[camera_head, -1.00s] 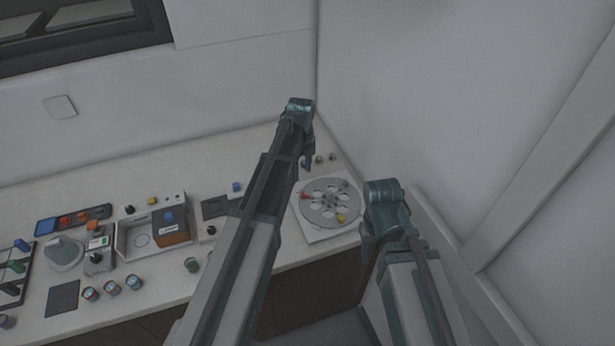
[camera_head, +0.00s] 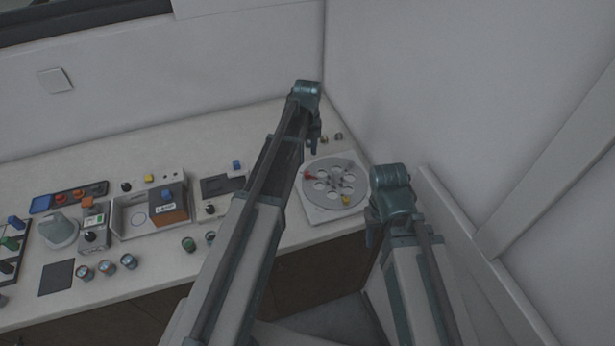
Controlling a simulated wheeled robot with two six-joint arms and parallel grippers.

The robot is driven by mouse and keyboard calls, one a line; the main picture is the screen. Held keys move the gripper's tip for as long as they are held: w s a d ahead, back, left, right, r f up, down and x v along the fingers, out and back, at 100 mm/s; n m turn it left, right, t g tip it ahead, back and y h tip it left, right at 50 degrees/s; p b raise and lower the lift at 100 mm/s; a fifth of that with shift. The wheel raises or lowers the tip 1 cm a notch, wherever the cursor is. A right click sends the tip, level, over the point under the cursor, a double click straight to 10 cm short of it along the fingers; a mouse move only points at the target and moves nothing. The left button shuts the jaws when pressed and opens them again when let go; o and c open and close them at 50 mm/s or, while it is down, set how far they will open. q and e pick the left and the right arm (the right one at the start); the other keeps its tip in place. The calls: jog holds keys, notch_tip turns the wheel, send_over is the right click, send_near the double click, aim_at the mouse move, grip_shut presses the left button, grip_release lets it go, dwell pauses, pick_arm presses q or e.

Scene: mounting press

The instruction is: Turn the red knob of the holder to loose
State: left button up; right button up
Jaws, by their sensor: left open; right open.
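The holder (camera_head: 334,187) is a round grey disc with several holes on a white square base at the right end of the counter. My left gripper (camera_head: 314,144) is open and empty above the counter, just behind and left of the disc, apart from the red knob. My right gripper (camera_head: 371,232) is open and empty, in front and right of the holder, near the counter's front edge.
A white device with an orange-and-grey block (camera_head: 168,206) stands mid-counter. A control box (camera_head: 95,228), a grey dome (camera_head: 60,230) and several small jars (camera_head: 107,268) are further left. Walls close off the back and right.

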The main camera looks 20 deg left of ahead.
aim_at(308, 173)
pick_arm(q)
notch_tip(308, 173, down, 9)
jog(key=b, duration=0.7)
jog(key=shift+b, duration=0.4)
jog(key=shift+r, duration=0.1)
jog(key=shift+c, duration=0.3)
grip_shut()
